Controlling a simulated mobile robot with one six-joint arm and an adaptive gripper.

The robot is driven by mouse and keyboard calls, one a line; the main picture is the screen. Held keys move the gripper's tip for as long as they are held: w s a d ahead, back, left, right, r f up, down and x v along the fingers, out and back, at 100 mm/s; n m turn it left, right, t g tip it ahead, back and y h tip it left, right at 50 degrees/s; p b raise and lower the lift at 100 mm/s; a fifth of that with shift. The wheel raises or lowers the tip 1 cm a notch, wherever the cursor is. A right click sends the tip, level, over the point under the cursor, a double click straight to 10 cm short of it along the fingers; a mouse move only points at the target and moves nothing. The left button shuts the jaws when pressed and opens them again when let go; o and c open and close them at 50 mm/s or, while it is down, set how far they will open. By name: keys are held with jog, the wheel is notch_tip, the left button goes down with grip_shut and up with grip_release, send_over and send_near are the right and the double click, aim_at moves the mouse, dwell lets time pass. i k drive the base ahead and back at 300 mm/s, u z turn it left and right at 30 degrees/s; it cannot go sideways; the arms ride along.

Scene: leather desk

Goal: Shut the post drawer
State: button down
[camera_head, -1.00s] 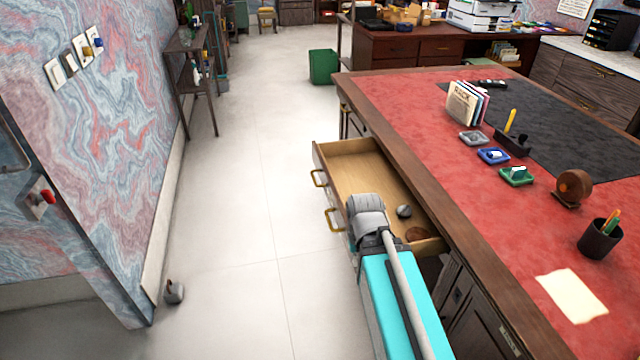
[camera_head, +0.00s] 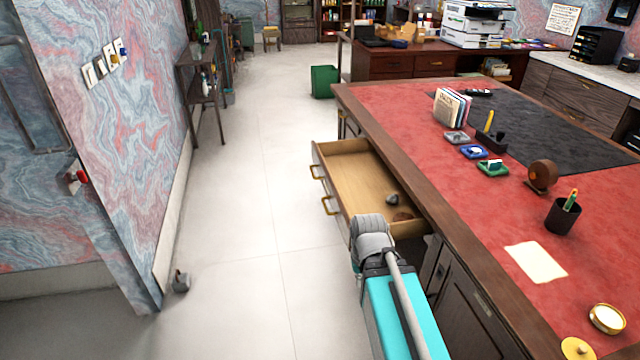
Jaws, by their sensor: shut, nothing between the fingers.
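The wooden desk drawer (camera_head: 362,172) is pulled out on the left side of the red-topped desk, with its pale inside showing. Two brass handles, a far one (camera_head: 318,171) and a near one (camera_head: 328,205), sit on its front, which faces left. A small grey object (camera_head: 392,199) and a brown round object (camera_head: 403,216) lie in its near end. My turquoise and grey arm reaches up from the bottom, and its grey rounded joint overlaps the drawer's near front corner in the picture. I cannot tell whether it touches. My gripper is not visible.
The light tiled floor (camera_head: 245,230) left of the drawer is clear. A small grey doorstop-like object (camera_head: 181,281) sits by the wall end. The desk top (camera_head: 430,150) carries a pencil cup (camera_head: 563,215), small trays, paper and round tins. A green bin (camera_head: 324,81) stands beyond.

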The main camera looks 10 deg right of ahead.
aim_at(355, 179)
jog(key=k, duration=0.65)
jog(key=u, duration=0.25)
jog(key=i, duration=0.6)
jog(key=u, duration=0.55)
jog(key=i, duration=1.4)
jog(key=z, duration=0.65)
